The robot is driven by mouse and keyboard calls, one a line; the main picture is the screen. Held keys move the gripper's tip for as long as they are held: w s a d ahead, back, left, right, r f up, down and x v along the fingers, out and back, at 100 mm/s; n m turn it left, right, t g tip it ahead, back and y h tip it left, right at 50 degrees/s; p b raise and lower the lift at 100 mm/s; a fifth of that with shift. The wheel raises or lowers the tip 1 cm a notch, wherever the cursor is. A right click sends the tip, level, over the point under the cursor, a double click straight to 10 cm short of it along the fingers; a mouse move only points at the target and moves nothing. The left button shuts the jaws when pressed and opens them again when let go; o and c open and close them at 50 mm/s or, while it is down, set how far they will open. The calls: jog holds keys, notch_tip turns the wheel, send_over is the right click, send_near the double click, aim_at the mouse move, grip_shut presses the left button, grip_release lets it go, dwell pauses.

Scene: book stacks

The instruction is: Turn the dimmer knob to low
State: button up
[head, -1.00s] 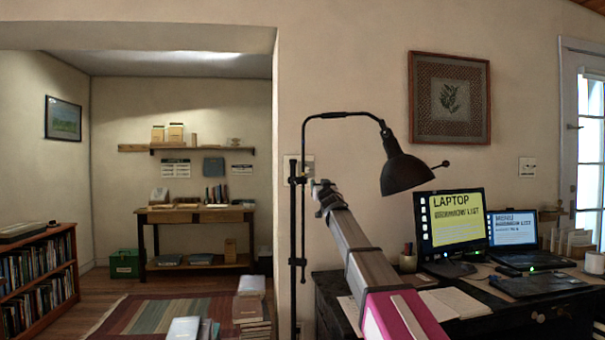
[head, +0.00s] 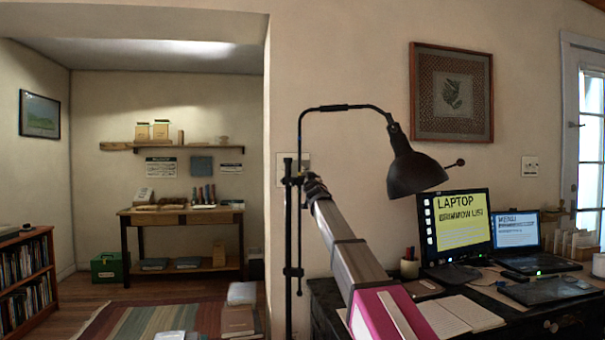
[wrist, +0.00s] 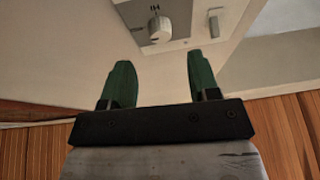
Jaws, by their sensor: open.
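The knob cannot be made out there.
A black lamp (head: 412,172) on a tall pole (head: 289,240) stands close to my arm. A desk with a monitor (head: 458,232) and laptop (head: 516,230) is at the right. An alcove with a wooden table (head: 180,215) opens at the left, with a striped rug (head: 140,320).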

aim_at(303, 171)
jog(key=x, duration=0.6)
jog(key=c, duration=0.9)
